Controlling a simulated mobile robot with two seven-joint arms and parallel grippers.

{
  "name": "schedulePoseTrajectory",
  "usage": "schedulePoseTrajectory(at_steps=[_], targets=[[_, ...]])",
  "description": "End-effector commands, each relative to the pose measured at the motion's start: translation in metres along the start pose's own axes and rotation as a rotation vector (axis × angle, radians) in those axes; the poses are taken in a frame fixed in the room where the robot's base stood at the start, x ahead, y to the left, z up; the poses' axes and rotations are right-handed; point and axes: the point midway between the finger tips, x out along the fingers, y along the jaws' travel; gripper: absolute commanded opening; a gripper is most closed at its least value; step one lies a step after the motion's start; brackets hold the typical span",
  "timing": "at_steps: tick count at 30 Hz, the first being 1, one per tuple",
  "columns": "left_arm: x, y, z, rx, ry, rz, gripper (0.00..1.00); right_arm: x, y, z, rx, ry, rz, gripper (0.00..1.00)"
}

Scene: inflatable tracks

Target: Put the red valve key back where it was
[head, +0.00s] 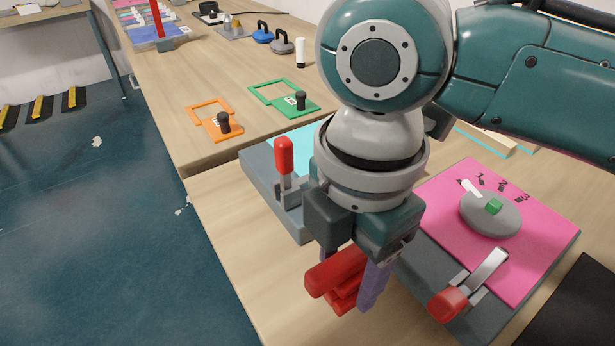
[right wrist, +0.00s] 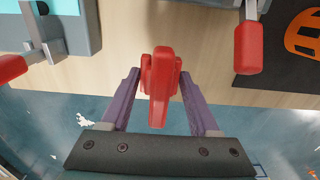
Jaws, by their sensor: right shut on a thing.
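The red valve key (head: 335,278) is between the purple fingers of my right gripper (head: 350,280), above the front part of the wooden table. In the right wrist view the key (right wrist: 160,85) stands out between the two fingers, which are shut on it. Its lower end and exact contact are partly hidden by the fingers in the head view. A black mat (head: 575,312) lies at the lower right. In the right wrist view this mat (right wrist: 270,75) bears an orange shape (right wrist: 304,34). My left gripper is not in view.
A pink panel (head: 545,240) with a grey dial and a red-handled lever (head: 450,303) stands right of my gripper. A grey-blue panel with an upright red lever (head: 284,160) stands left. Orange (head: 200,113) and green (head: 270,90) frames with dark knobs lie farther back.

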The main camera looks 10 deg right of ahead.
Motion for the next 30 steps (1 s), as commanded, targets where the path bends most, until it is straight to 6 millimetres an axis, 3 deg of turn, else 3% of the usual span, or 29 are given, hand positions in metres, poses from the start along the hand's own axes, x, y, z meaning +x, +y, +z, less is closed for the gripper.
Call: schedulePoseTrajectory(at_steps=[12, 25, 26, 30], targets=[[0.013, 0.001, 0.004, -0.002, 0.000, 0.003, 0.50, 0.053, 0.000, 0.000, 0.002, 0.000, -0.002, 0.01], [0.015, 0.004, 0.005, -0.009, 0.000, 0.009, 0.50, 0.060, 0.000, 0.000, 0.001, -0.001, 0.000, 0.01], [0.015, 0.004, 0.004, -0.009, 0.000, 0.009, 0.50, 0.059, 0.000, 0.000, 0.001, -0.001, 0.000, 0.64], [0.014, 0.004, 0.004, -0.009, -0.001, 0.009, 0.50, 0.059, 0.000, 0.000, 0.001, -0.001, 0.000, 0.80]])
